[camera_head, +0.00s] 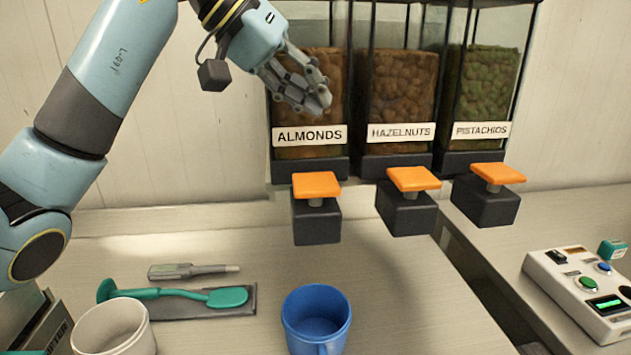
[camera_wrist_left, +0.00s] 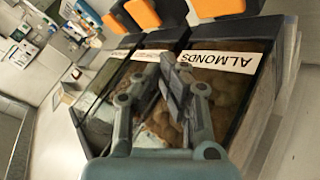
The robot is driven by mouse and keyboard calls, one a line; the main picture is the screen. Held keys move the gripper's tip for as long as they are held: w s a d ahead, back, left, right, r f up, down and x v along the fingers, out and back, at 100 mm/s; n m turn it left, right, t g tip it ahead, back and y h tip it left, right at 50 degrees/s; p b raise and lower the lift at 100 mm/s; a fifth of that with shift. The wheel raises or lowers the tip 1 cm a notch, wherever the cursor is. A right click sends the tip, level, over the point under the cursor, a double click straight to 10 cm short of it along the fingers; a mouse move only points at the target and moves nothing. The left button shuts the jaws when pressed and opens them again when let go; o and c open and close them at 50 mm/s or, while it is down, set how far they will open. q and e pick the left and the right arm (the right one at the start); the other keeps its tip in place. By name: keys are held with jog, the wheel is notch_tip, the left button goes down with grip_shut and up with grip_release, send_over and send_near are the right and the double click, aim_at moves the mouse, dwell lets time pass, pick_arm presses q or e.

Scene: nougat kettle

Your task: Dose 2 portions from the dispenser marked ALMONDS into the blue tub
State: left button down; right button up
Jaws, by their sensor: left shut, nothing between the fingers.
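The dispenser marked ALMONDS (camera_head: 333,75) hangs on the wall at the left of a row of three. Its orange push plate (camera_head: 316,184) sits above a dark spout block (camera_head: 317,223). The blue tub (camera_head: 316,318) stands on the counter below that block, slightly nearer the camera; its inside looks empty. My left gripper (camera_head: 322,104) is shut and empty, in front of the almond bin, above its label and the orange plate. In the left wrist view the gripper (camera_wrist_left: 170,85) shows before the bins, with the ALMONDS label (camera_wrist_left: 222,61) upside down. My right gripper is not in view.
Dispensers marked HAZELNUTS (camera_head: 401,132) and PISTACHIOS (camera_head: 481,131) stand to the right. A green spatula (camera_head: 228,297) lies on a dark mat, beside a grey-handled tool (camera_head: 186,271). A white cup (camera_head: 112,328) is at front left. A control box (camera_head: 578,295) is at right.

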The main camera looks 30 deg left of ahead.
pick_arm(q)
jog(key=b, duration=0.3)
send_over(314, 178)
notch_tip(314, 178, down, 6)
jog(key=shift+s, duration=0.1)
jog(key=shift+f+b, duration=0.9)
jog(key=shift+b, duration=0.05)
jog(key=shift+f, duration=0.2)
jog(key=shift+r, duration=0.1)
jog(key=shift+b, duration=0.3)
jog(key=shift+f+b, duration=0.45)
jog(key=shift+b, duration=0.35)
